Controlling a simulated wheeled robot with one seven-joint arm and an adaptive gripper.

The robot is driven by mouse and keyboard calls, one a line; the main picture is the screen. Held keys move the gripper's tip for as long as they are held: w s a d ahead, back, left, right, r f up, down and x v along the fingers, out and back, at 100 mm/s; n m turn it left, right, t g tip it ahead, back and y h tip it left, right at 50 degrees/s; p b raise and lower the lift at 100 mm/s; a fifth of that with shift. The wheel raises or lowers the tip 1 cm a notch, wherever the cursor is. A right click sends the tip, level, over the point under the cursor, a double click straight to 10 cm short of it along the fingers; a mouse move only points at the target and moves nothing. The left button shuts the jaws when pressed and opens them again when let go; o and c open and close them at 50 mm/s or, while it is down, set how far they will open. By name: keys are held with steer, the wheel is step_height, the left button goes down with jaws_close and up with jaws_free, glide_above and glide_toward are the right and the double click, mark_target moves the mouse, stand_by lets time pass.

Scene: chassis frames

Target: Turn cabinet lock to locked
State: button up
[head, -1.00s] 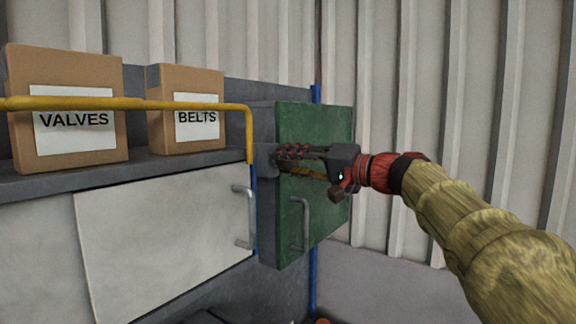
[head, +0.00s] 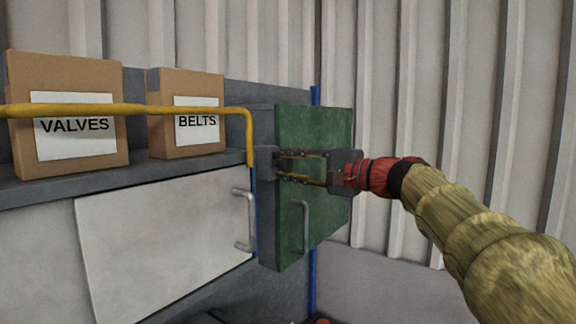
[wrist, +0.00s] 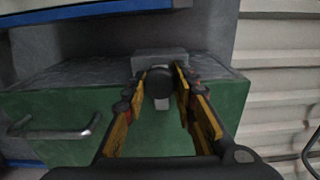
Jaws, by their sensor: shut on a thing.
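The cabinet is a grey box with a green door (head: 320,215), which also shows in the wrist view (wrist: 70,115). A grey lock block (head: 265,163) sits at the door's left edge in the head view; it also shows in the wrist view (wrist: 160,56). My gripper (head: 281,166) reaches it from the right. In the wrist view its fingertips (wrist: 159,82) are shut on the dark round lock knob (wrist: 160,78), one on each side. A pale strip shows just below the knob. The fingers hide part of the knob, and I cannot read the lock's setting.
A metal door handle (head: 304,225) stands below my gripper. A yellow rail (head: 150,109) bends down close to the lock's left. Boxes marked VALVES (head: 70,155) and BELTS (head: 190,140) stand on the shelf. A ribbed wall (head: 440,100) is behind on the right.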

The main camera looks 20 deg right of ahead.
steer(key=o, duration=1.1)
steer(key=shift+d, duration=0.1)
steer(key=v, duration=1.2)
